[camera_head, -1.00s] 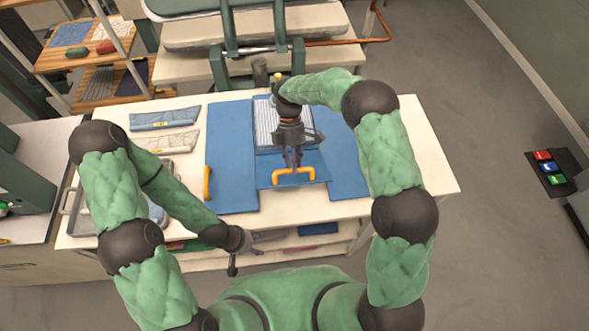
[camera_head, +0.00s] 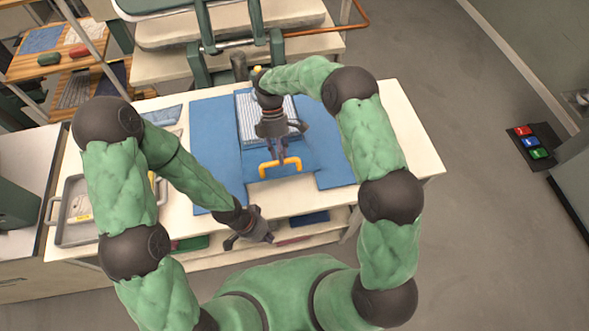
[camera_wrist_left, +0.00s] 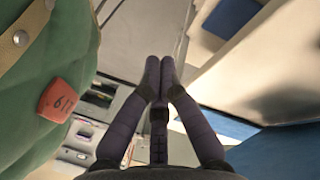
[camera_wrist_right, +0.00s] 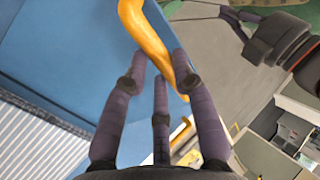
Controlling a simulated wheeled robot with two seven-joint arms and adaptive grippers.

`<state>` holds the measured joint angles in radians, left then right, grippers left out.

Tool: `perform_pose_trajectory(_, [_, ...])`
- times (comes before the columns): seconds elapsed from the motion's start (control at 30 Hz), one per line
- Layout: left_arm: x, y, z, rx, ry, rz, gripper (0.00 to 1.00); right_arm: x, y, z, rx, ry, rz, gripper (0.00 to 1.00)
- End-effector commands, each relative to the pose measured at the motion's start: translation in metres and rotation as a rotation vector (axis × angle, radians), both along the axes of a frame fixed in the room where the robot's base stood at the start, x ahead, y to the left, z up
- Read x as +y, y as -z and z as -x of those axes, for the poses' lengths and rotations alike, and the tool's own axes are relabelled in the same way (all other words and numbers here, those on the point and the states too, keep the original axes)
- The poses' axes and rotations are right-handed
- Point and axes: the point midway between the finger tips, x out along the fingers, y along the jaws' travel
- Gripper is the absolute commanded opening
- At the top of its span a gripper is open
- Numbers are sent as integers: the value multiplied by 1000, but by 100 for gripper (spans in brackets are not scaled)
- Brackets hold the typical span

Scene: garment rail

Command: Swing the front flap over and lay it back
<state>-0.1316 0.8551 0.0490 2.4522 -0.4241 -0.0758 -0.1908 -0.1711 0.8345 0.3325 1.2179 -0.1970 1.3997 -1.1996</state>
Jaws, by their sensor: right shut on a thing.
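The blue folding board (camera_head: 205,130) lies on the white table, with a striped garment (camera_head: 246,118) on its middle panel. The front flap (camera_head: 299,158) is at the board's near side and carries a yellow handle (camera_head: 268,168). My right gripper (camera_head: 283,155) is shut on this handle; the right wrist view shows the yellow handle (camera_wrist_right: 146,38) passing between the fingers. How far the flap is tilted is hard to tell. My left gripper (camera_head: 250,240) is low at the table's front edge, away from the board; its fingertips (camera_wrist_left: 160,65) are together and empty. My right arm hides part of the garment.
A metal tray (camera_head: 62,235) stands at the table's left, partly behind my left arm. Folded blue cloth (camera_head: 163,115) lies left of the board. A shelf (camera_head: 300,232) with garments is under the table. The table's right end (camera_head: 405,150) is clear.

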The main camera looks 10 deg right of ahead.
Motion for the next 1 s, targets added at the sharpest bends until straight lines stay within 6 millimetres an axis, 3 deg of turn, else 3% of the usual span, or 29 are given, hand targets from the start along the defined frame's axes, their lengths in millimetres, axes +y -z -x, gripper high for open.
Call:
perform_pose_trajectory(0.2, [-20, -26, 11, -135, 584, -44, 0, -1, 2, -5, -19, 1, 0, 0])
perform_pose_trajectory(0.37, [-27, -44, 8, -245, 995, -117, 0, -2, 2, -5, -19, 1, 0, 0])
perform_pose_trajectory(0.57, [-42, -73, -11, -402, 1489, -260, 0, -2, 2, -5, -19, 2, 0, 0])
perform_pose_trajectory(0.7, [-61, -100, -30, -528, 1809, -399, 0, -2, 2, -5, -19, 2, 0, 0])
perform_pose_trajectory(1.0, [-111, -157, -56, -748, 2243, -677, 0, -2, 2, -6, -19, 3, -1, 0])
